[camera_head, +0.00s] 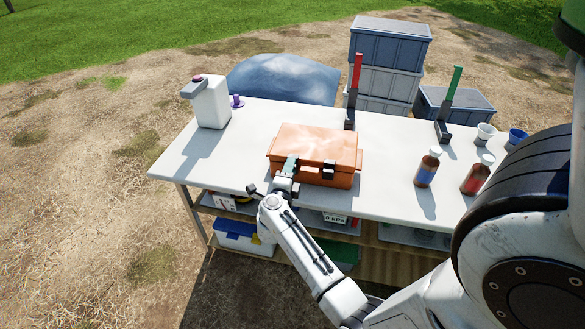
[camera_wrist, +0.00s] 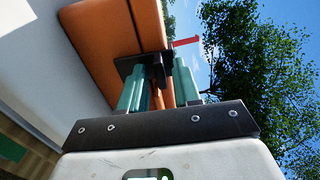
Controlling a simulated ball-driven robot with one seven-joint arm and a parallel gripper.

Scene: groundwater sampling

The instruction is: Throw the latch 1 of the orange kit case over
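The orange kit case (camera_head: 315,146) is closed on the white table, its front towards me. My gripper (camera_head: 290,165) is at the left part of the case front and covers the latch there. In the wrist view my gripper (camera_wrist: 157,76) has its two green fingers apart, with orange case visible between them. A black latch (camera_wrist: 128,65) on the orange case (camera_wrist: 98,38) lies at the fingertips. I cannot tell whether the fingers touch it. The other black latch (camera_head: 328,169) is clear on the right part of the front. I cannot tell which latch is number 1.
On the table (camera_head: 390,160) stand a white jug (camera_head: 211,103) at left, red (camera_head: 356,72) and green (camera_head: 453,84) upright handles behind, and two brown bottles (camera_head: 427,169) (camera_head: 477,176) and cups (camera_head: 485,133) at right. A shelf with boxes is below. Grey crates (camera_head: 388,49) stand behind.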

